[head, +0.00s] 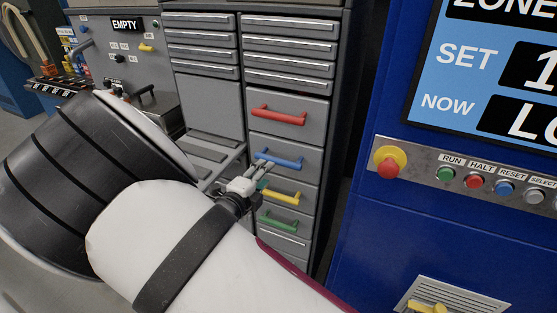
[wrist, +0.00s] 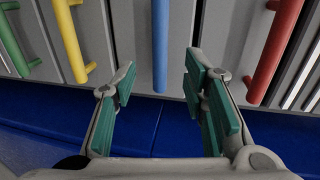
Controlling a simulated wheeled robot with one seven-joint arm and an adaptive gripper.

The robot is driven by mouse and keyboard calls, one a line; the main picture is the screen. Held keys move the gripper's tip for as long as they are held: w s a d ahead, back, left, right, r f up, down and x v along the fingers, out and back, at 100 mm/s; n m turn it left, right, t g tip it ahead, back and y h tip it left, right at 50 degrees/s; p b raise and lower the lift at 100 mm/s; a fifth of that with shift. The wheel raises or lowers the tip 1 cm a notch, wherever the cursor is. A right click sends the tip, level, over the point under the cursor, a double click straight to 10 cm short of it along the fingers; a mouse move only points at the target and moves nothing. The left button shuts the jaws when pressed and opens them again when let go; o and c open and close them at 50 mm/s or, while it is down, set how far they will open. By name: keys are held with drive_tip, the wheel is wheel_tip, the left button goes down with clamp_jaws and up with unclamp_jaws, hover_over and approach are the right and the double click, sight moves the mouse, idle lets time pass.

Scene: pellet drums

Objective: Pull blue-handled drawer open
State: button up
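The blue handle (head: 278,158) is a horizontal bar on a grey drawer front in the cabinet's right column. The drawer looks flush with its neighbours. In the wrist view the blue handle (wrist: 160,40) runs upright, lined up with the gap between my fingers. My gripper (head: 262,168) is at the left part of the blue handle in the head view. In the wrist view my gripper (wrist: 160,75) is open, with green pads on both sides of the gap and nothing held. I cannot tell whether the fingertips reach past the bar.
The red handle (head: 278,115) is above; the yellow handle (head: 282,197) and green handle (head: 279,222) are below. A blue control cabinet (head: 360,235) with buttons stands to the right. A grey machine (head: 100,55) marked EMPTY is at the left.

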sight(276, 163)
drive_tip(key=x, duration=1)
clamp_jaws()
